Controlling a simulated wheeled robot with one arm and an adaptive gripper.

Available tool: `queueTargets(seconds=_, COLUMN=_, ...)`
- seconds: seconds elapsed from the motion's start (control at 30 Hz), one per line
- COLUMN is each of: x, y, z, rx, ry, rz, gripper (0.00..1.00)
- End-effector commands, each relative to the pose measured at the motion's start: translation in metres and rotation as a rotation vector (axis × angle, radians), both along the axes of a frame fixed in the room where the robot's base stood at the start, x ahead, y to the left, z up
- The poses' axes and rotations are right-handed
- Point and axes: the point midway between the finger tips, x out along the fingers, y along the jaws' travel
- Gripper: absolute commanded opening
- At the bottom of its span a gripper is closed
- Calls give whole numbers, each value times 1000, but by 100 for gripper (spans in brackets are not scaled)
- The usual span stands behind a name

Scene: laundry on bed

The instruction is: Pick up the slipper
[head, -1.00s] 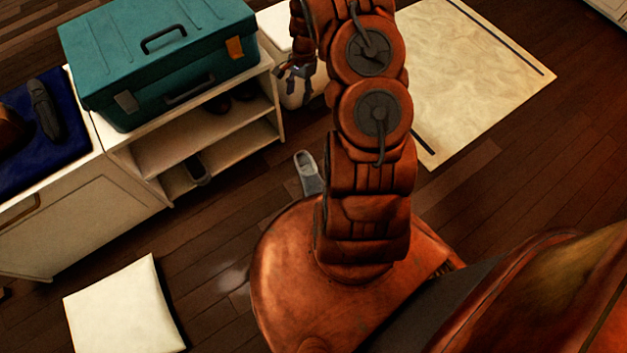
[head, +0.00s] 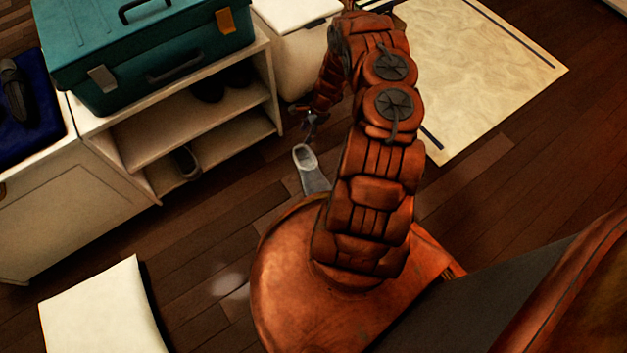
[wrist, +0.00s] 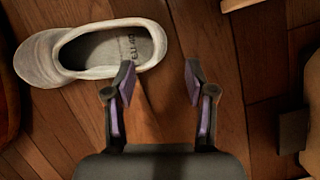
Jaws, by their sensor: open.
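A grey slipper (head: 312,172) lies on the wooden floor in the head view, just in front of my round base. In the wrist view the slipper (wrist: 90,52) lies at the upper left, its opening facing up and its heel end at the right. My gripper (wrist: 158,80) is open with nothing between its fingers. Its left finger overlaps the slipper's heel end in the picture; I cannot tell whether they touch. The right finger is over bare floor. In the head view my gripper (head: 310,128) is small and hangs close to the slipper's far end.
A white shelf unit (head: 208,128) with shoes inside stands at the left, with a teal toolbox (head: 150,55) on top. A white bin (head: 298,60) stands beside it. A pale rug (head: 475,75) lies at the upper right. A white cushion-like square (head: 100,310) lies at lower left.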

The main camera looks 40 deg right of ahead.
Motion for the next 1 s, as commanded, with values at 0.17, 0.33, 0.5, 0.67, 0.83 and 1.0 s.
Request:
queueTargets(seconds=0.17, x=2, y=5, z=-17, rx=-1, ry=-1, rz=-2, gripper=55)
queueTargets(seconds=0.33, x=3, y=9, z=-26, rx=-2, ry=-3, rz=-2, gripper=55)
queueTargets(seconds=0.5, x=2, y=13, z=-37, rx=-2, ry=-2, rz=-2, gripper=55)
queueTargets(seconds=0.67, x=2, y=21, z=-56, rx=-1, ry=-1, rz=-2, gripper=55)
queueTargets(seconds=0.83, x=3, y=29, z=-72, rx=1, ry=0, rz=-1, gripper=55)
queueTargets(seconds=1.0, x=4, y=30, z=-71, rx=0, ry=-1, rz=0, gripper=55)
